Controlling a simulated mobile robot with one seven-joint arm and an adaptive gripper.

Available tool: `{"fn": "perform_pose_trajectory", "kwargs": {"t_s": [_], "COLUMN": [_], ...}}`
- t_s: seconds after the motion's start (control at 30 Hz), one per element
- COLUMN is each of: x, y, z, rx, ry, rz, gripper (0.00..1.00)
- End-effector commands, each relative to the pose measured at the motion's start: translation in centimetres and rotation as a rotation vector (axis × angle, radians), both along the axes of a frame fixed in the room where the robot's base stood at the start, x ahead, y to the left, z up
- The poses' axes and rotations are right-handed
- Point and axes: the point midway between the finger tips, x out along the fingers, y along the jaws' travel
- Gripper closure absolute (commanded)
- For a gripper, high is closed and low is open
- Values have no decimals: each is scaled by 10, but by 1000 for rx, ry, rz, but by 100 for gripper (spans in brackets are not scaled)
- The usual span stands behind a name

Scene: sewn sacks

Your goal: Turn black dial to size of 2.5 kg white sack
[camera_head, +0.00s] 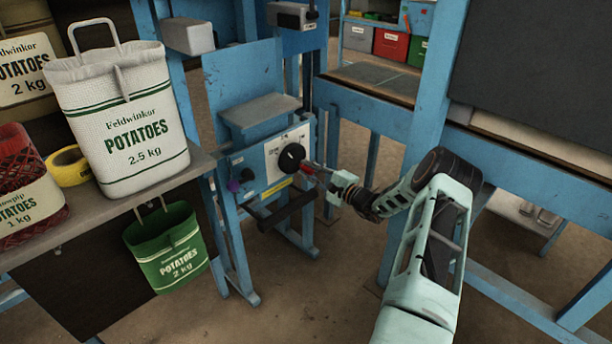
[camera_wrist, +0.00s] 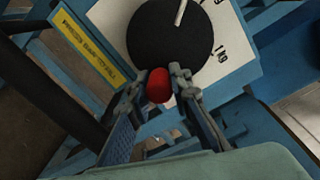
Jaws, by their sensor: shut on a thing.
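The black dial (camera_head: 291,157) sits on a white scale plate on the front of the blue machine. In the wrist view the dial (camera_wrist: 170,42) fills the top middle, with a white pointer line (camera_wrist: 181,12) near the top edge. A "kg" mark shows to its right; the size at the pointer cannot be read. My gripper (camera_head: 316,168) is at the dial's right side, shut on a red knob (camera_wrist: 158,85) at the dial's rim. Whether the knob is joined to the dial is unclear. The white sack (camera_head: 120,120), marked "POTATOES 2.5 kg", stands upright on the left table.
A green 2 kg sack (camera_head: 168,250) is below the table edge. A red 1 kg sack (camera_head: 28,195) and yellow tape roll (camera_head: 68,166) are at left. A purple knob (camera_head: 247,174) and black bar (camera_head: 290,212) are near the dial. Blue posts (camera_head: 435,75) stand beside my arm.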

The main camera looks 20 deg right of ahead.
Motion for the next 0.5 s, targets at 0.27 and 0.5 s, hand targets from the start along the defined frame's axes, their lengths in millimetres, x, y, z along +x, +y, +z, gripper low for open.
{"fn": "perform_pose_trajectory", "kwargs": {"t_s": [0.27, 0.5], "x": [2, 2], "y": [-6, -8], "z": [4, 7], "rx": [-178, -263], "ry": [-63, -95], "rz": [-1, -2], "gripper": [100, 100]}}
